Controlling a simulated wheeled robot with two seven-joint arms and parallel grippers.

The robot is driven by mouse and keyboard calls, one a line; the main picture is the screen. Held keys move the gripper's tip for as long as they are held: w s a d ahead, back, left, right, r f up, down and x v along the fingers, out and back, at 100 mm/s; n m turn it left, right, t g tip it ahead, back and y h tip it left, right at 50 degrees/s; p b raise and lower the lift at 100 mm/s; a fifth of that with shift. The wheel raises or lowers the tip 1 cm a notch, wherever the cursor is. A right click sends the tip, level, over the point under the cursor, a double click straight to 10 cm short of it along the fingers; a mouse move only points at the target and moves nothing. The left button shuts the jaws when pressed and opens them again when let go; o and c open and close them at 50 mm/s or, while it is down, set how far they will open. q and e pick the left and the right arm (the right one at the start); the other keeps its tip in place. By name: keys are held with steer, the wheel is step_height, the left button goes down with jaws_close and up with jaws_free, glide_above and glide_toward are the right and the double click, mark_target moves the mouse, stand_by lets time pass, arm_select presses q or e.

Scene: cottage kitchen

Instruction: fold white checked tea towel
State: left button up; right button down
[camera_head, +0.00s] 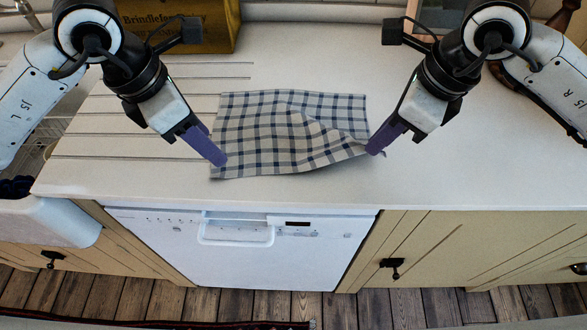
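The white and dark blue checked tea towel (285,125) lies spread out on the pale countertop, rumpled, with raised creases toward its right side. My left gripper (219,160) has its purple fingertips at the towel's near left corner. My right gripper (374,149) has its purple fingertips at the towel's near right corner, where a small bit of cloth shows beside the tips. The fingers of each gripper look close together, but whether the left one pinches cloth cannot be seen. The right fingertips hide part of the right corner.
A yellow wooden box (190,25) with lettering stands at the back left. Drainer grooves (110,133) run across the counter to the left, beside a white sink (50,215). A white dishwasher (240,250) sits under the front edge. Counter right of the towel is clear.

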arm_select(q)
steer(key=shift+r, duration=0.15)
steer(key=c, duration=0.3)
steer(key=s+a+r, duration=0.2)
steer(key=s+r, duration=0.2)
steer(key=r, duration=0.1)
glide_toward(227, 173)
steer(key=shift+n, duration=0.3)
steer(key=x, duration=0.5)
steer(key=shift+w+f, duration=0.1)
steer(key=shift+f, duration=0.15)
steer(key=shift+f, duration=0.15)
steer(key=shift+f, duration=0.15)
jaws_close()
steer(key=shift+f, duration=0.1)
